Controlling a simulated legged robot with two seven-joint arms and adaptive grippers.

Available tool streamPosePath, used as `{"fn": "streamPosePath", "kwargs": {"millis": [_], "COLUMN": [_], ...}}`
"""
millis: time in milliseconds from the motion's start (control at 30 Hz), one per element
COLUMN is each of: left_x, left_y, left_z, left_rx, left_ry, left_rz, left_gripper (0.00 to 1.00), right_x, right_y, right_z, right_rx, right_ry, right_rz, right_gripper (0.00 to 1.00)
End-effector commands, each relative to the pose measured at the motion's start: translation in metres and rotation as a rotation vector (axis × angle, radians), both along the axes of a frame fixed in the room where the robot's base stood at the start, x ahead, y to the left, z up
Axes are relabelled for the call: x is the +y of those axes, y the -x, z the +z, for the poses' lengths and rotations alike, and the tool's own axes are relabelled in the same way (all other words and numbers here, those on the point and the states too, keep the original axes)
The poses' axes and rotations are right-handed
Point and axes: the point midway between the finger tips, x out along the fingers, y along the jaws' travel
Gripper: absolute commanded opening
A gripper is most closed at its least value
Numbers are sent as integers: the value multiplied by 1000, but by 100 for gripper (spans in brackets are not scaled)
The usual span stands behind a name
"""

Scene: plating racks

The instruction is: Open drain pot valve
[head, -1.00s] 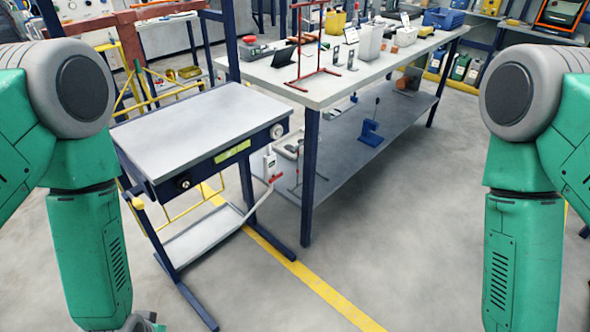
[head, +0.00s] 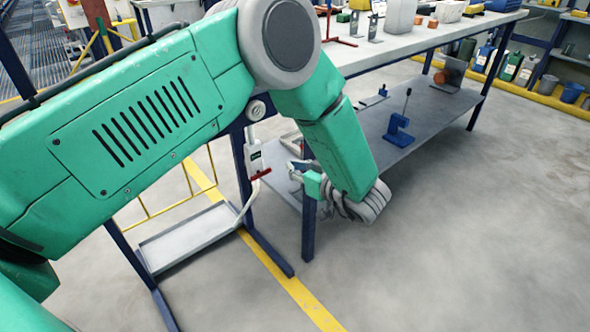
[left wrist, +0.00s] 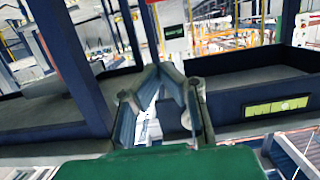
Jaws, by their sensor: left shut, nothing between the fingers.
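The drain pot (head: 253,157) is a small white canister with a dark label. It hangs by the bench leg in the head view. Its red valve handle (head: 261,174) sticks out at the bottom. A white pipe runs down from it. In the left wrist view, the pot (left wrist: 173,38) appears upside down beyond the fingertips, with red at its top edge. My left gripper (head: 292,171) is just right of the handle in the head view, apart from it. In the left wrist view its fingers (left wrist: 157,72) meet at the tips, empty. My right gripper is out of view.
A dark blue bench leg (head: 308,220) stands close to my left gripper. The workbench's lower shelf (head: 390,145) holds a blue tool (head: 398,130). My left arm covers most of the cart; its lower tray (head: 190,240) shows. The floor at right is clear.

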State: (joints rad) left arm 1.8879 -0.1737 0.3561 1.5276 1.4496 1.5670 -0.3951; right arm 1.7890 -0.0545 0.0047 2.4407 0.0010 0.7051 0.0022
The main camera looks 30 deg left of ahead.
Motion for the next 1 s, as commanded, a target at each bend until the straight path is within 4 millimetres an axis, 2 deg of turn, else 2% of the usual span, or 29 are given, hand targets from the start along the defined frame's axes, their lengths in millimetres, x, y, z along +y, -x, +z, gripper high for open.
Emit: {"fn": "streamPosePath", "kwargs": {"millis": [333, 467, 900, 933, 1000], "left_x": [2, 10, 89, 94, 90], "left_y": [-1, -4, -37, -39, -38], "left_z": [-1, -4, -27, -28, -43], "left_rx": [1, 1, 1, 0, 4], "left_ry": [2, 1, 1, 0, 0], "left_rz": [3, 5, 5, 5, 1], "left_gripper": [0, 0, 0, 0, 0], "right_x": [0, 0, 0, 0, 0], "right_y": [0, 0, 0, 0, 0], "right_z": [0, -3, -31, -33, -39], "right_rx": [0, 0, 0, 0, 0], "right_ry": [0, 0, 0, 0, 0], "right_rz": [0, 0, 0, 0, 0], "right_gripper": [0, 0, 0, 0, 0]}}
